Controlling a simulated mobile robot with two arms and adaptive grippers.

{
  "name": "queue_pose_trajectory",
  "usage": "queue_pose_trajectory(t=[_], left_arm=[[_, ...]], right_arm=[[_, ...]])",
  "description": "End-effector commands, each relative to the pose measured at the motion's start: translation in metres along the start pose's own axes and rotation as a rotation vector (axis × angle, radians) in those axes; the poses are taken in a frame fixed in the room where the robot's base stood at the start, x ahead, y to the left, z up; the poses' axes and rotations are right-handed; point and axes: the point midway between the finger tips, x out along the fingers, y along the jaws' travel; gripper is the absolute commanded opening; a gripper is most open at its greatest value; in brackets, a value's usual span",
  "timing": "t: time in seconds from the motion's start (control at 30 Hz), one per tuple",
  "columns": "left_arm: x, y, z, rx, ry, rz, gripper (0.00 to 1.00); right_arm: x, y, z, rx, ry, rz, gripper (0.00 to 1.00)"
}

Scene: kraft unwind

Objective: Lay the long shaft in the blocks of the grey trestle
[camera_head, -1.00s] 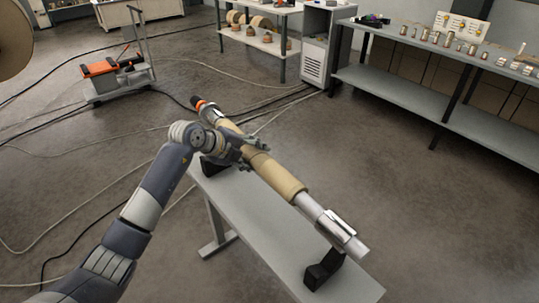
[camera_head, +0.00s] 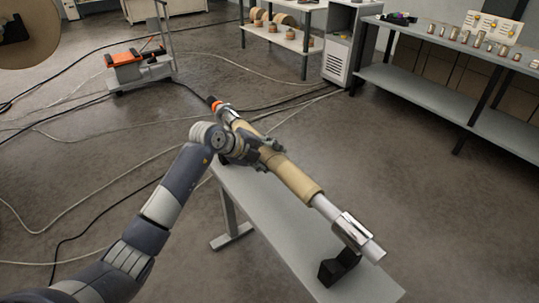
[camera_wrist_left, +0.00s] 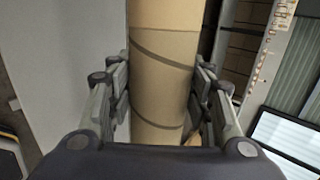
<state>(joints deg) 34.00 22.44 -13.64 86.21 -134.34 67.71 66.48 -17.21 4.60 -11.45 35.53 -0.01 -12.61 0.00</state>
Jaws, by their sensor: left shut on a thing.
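The long shaft (camera_head: 327,207) has bright metal ends, a tan sleeve and an orange band at its far end. It lies lengthwise above the grey trestle (camera_head: 285,235), close over its black blocks. The near block (camera_head: 338,268) shows just under the shaft's near end; I cannot tell whether they touch. The far block is mostly hidden by my arm. My left gripper (camera_head: 262,152) is shut around the tan sleeve (camera_head: 297,181). In the left wrist view the tan sleeve (camera_wrist_left: 163,75) runs between the two fingers (camera_wrist_left: 160,95). My right gripper is not in view.
A grey workbench (camera_head: 430,88) with small metal parts stands at the back right, beside a grey cabinet (camera_head: 343,60). A shelf with rolls (camera_head: 285,33) is at the back. An orange-topped cart (camera_head: 135,66) stands far left. Cables cross the floor.

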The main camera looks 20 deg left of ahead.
Motion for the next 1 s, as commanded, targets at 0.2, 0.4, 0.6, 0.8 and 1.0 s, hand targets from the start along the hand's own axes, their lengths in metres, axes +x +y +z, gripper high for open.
queue_pose_trajectory(t=[0.2, 0.4, 0.6, 0.8, 1.0], left_arm=[[0.012, 0.011, 0.001, 0.002, -0.004, -0.014, 0.00], [0.022, 0.023, 0.000, 0.001, -0.004, -0.014, 0.00], [0.032, 0.035, -0.001, 0.001, -0.003, -0.013, 0.00], [0.042, 0.046, -0.001, 0.001, -0.004, -0.013, 0.00], [0.051, 0.057, -0.002, 0.002, -0.003, -0.012, 0.00]], right_arm=[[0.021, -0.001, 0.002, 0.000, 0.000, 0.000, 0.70], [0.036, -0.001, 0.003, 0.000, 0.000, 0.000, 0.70], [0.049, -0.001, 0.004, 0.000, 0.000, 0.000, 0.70], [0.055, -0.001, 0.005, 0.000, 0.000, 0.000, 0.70], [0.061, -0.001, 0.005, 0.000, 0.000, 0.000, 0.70]])
